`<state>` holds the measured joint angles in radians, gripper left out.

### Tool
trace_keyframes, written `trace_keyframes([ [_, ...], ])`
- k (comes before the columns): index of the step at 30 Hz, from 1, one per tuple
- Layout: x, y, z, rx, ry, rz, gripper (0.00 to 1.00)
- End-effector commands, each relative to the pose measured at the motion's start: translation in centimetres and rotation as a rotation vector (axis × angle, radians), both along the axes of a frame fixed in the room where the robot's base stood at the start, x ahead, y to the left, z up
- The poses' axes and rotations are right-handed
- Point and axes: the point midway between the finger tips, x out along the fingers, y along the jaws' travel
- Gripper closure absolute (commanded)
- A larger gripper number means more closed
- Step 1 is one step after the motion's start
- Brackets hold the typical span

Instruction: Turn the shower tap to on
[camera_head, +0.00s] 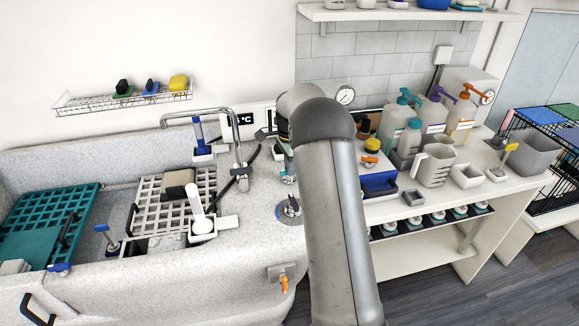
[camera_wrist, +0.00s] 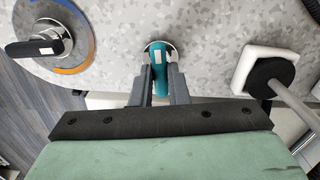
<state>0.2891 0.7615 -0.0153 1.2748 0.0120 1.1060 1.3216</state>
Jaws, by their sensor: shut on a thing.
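The shower tap has a teal lever (camera_wrist: 159,78) on a round chrome base (camera_wrist: 158,48), set in the speckled grey tub surface. In the wrist view my gripper (camera_wrist: 160,88) has its two dark fingers on either side of the lever, shut on it. The teal lever points down the picture, towards my gripper's palm. In the head view a small teal part of the tap (camera_head: 289,179) shows just left of my arm. My arm hides most of my gripper there, so the grasp is hard to see from that side.
A mixer dial with a black lever (camera_wrist: 38,46) and an orange and blue ring is left of the tap in the wrist view. A white block with a black round pad (camera_wrist: 268,75) is to the right. A tall curved faucet (camera_head: 237,140) stands left of my arm.

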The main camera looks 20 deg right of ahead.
Motion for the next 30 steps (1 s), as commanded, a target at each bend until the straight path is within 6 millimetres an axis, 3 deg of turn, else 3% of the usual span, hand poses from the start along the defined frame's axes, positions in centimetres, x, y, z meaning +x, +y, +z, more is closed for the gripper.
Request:
trace_keyframes([
  [30,0.04,-0.01,0.09,-0.002,-0.002,0.951,1.00],
])
